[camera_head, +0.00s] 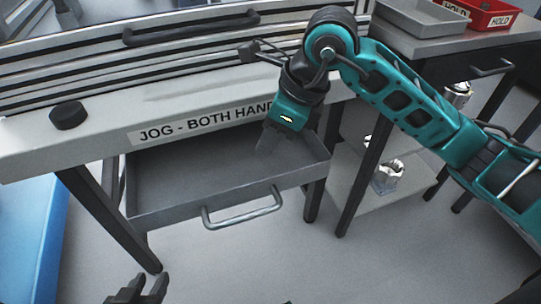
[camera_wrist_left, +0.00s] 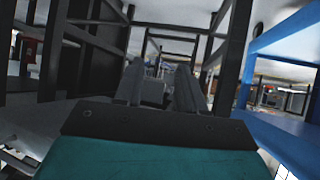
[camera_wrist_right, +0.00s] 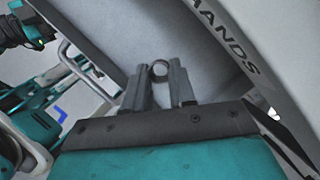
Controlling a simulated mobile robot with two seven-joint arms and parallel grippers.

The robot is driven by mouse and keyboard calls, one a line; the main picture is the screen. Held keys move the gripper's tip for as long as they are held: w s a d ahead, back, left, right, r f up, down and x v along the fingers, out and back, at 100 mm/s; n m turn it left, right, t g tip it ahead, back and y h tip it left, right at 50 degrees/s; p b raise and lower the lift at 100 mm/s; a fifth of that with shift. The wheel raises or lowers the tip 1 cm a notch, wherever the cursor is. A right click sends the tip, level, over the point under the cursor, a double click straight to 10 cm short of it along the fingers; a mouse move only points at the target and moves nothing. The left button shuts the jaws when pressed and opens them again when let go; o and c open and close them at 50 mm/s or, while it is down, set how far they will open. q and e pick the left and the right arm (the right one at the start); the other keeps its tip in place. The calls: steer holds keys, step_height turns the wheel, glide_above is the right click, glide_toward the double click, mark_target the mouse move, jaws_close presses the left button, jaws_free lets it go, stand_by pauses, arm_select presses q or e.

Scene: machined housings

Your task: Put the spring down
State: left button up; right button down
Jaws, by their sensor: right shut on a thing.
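The spring (camera_wrist_right: 159,69) shows in the right wrist view as a small dark ring between the fingertips of my right gripper (camera_wrist_right: 160,78), which is shut on it. In the head view my right gripper (camera_head: 265,145) points down into the right part of the open drawer (camera_head: 190,214). The spring cannot be made out there. The drawer's visible floor looks bare. My left gripper (camera_head: 141,291) is low at the bottom edge of the head view, in front of the bench. In the left wrist view its fingers (camera_wrist_left: 158,85) are apart with nothing held between them.
The drawer has raised walls and a bar handle (camera_head: 243,208) at its front. A dark round knob (camera_head: 68,115) sits on the bench top at left. At right are a red HOLD bin (camera_head: 488,14), a grey tray (camera_head: 425,17) and a lower shelf with shiny parts (camera_head: 387,177).

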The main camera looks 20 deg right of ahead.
step_height(320, 180, down, 4)
steer(key=shift+f+b, duration=0.25)
steer(key=shift+b, duration=0.3)
arm_select(q)
steer(key=shift+w+d+r, duration=0.1)
steer(key=shift+w+d, duration=0.25)
arm_select(e)
steer(key=c, duration=0.9)
jaws_free()
steer(key=shift+c, duration=0.2)
steer(key=shift+r, duration=0.25)
arm_select(q)
steer(key=p, duration=0.1)
steer(key=a+r+p, duration=0.1)
steer(key=p, duration=0.1)
steer(key=shift+s+r, duration=0.15)
steer(key=shift+s, duration=0.15)
arm_select(e)
steer(key=v, duration=1.1)
steer(key=shift+d+r, duration=0.2)
steer(key=shift+r, duration=0.1)
steer(key=shift+s, duration=0.15)
